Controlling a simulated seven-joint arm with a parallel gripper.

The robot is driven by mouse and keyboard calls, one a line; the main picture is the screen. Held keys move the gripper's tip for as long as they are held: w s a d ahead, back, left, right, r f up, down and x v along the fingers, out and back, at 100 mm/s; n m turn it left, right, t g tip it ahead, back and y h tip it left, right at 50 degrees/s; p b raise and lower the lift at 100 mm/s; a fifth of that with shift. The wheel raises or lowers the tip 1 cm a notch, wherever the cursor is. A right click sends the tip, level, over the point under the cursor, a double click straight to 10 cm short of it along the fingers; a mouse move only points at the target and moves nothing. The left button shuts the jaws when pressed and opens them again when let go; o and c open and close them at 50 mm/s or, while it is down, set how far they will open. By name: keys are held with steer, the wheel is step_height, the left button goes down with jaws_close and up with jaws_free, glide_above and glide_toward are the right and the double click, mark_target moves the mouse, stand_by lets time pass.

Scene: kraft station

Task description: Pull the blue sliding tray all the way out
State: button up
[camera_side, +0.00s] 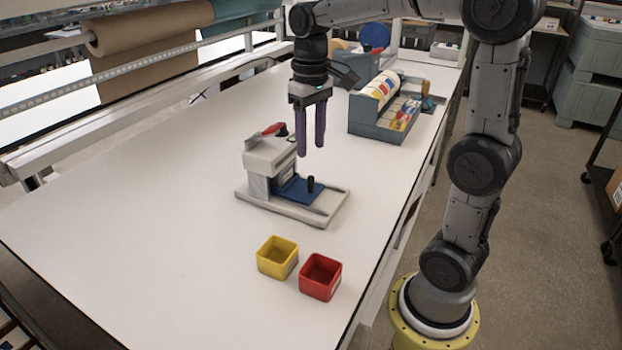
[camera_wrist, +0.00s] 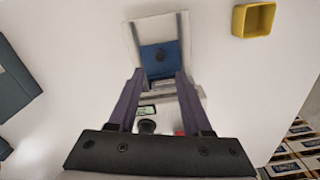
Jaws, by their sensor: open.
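The blue sliding tray (camera_side: 297,190) sits on a pale grey base plate (camera_side: 325,211) with rails, in front of a boxy grey housing (camera_side: 268,158). Bare plate and rails extend past the tray. My gripper (camera_side: 311,150) has two purple fingers pointing down, open and empty, above the device and apart from the knob. The part of the tray inside the housing is hidden.
A yellow bin (camera_side: 277,257) and a red bin (camera_side: 320,277) stand in front of the device, both empty. A red-handled part (camera_side: 272,129) is on top of the housing. A grey organizer (camera_side: 385,118) stands behind at right. The white table (camera_side: 150,215) is clear at left.

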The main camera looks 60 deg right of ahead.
mark_target(311, 177)
step_height(311, 177, down, 10)
steer(key=shift+r, duration=0.15)
stand_by(0.3)
jaws_close()
steer(key=shift+r, duration=0.1)
stand_by(1.2)
